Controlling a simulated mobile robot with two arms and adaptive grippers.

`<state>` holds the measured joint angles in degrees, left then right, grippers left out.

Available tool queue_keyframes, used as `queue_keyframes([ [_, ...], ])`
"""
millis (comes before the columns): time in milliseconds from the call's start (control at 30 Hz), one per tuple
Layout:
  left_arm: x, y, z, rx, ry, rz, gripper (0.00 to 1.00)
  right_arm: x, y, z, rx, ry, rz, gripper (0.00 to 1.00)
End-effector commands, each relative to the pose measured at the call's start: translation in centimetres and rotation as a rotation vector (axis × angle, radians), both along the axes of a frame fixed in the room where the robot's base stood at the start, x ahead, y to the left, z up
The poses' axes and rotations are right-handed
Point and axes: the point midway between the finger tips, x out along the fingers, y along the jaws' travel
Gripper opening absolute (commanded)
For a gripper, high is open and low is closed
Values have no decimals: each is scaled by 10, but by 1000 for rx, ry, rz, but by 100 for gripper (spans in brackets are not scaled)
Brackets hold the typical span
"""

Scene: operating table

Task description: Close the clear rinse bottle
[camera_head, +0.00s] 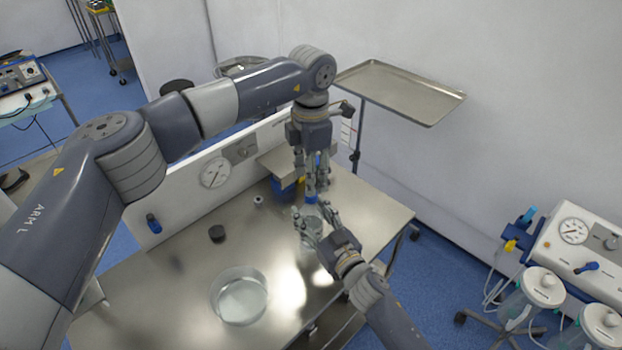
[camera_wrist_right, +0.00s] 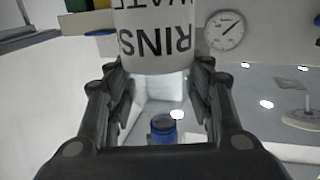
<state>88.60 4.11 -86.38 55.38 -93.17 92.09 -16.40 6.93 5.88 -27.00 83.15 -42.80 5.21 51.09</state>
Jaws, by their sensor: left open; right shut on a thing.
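The clear rinse bottle (camera_head: 308,238) stands at the middle right of the steel table in the head view. Its white label (camera_wrist_right: 155,40) shows upside down in the right wrist view. A blue cap (camera_head: 311,200) is at the bottle's top, and it shows as a blue piece in the right wrist view (camera_wrist_right: 163,128). Whether it is seated or tightened I cannot tell. My right gripper (camera_head: 312,224) is shut on the bottle from the near right. My left gripper (camera_head: 311,190) points down from above, open, with its fingertips at the cap; contact is unclear.
A glass dish (camera_head: 240,318) is at the table's front. A small black round piece (camera_head: 216,233) and a small metal piece (camera_head: 258,201) lie left of the bottle. A white panel with a gauge (camera_head: 215,172) runs along the back. A tray stand (camera_head: 400,92) is behind.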

Motion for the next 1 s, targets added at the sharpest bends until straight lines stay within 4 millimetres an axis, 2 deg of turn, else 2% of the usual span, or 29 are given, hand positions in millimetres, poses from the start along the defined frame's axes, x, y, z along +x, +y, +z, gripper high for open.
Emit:
queue_keyframes([
  [267, 0, 0, 2, 0, 0, 50, 40, 0, 0, 0, 0, 1, 0, 0],
  [700, 0, 0, 28, -1, 0, 638, 40, 0, 0, 0, 0, 0, 0, 0],
  [833, 0, 0, 33, 0, 0, 743, 40, 0, 0, 0, 0, 0, 0, 0],
  [1000, 0, 0, 35, 1, 0, 789, 40, 0, 0, 0, 0, 0, 0, 0],
])
